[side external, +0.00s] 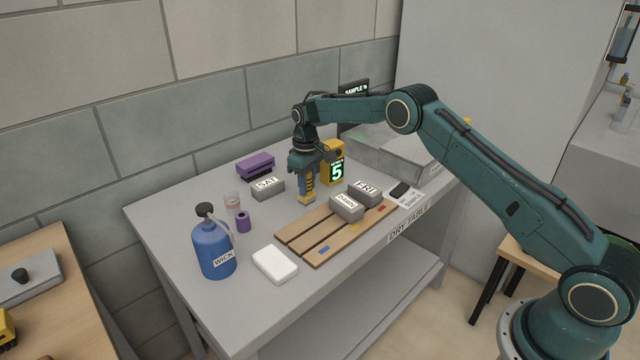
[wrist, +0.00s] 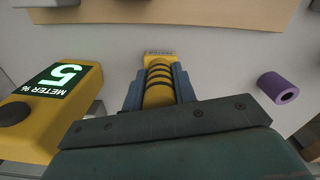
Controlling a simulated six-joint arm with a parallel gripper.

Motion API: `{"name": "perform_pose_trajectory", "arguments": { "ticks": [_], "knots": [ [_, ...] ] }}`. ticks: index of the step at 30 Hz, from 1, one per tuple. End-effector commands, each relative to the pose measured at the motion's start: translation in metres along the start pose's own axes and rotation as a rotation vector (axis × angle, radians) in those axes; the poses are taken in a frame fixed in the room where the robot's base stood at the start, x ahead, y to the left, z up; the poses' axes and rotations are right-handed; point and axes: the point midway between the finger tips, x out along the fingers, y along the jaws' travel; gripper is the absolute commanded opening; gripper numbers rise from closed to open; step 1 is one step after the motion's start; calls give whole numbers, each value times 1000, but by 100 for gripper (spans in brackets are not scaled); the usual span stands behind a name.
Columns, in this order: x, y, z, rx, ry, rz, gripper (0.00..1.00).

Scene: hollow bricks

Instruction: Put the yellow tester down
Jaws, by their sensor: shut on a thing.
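The yellow tester (side external: 306,199) is upright between the fingers of my gripper (side external: 305,178). In the wrist view the tester (wrist: 158,92) shows black rings and a small label at its far end, and the blue fingers of my gripper (wrist: 158,84) are shut on its sides. Its lower end is at or just above the grey table, beside the back left edge of the slatted wooden board (side external: 318,243); I cannot tell whether it touches the table. The yellow meter (side external: 334,163) stands close behind on the right, its screen reading 5; it also shows in the wrist view (wrist: 55,105).
Grey bricks marked SAT (side external: 267,188), DAWN (side external: 346,208) and FRI (side external: 365,193) are nearby, the last two on the board. A purple roll (side external: 243,222), a clear cup (side external: 232,201), a blue WICK bottle (side external: 213,248) and a white block (side external: 275,265) stand left and front.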

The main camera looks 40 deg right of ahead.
Motion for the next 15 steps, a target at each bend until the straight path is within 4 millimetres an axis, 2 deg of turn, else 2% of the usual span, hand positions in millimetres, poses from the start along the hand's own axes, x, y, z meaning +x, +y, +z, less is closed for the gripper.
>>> {"name": "perform_pose_trajectory", "arguments": {
  "ticks": [1,2,4,15],
  "knots": [
    [1,0,0,0,0,0,9],
    [1,0,0,0,-1,0,33],
    [1,0,0,0,0,0,47],
    [0,0,0,0,0,0,49]
  ]
}}
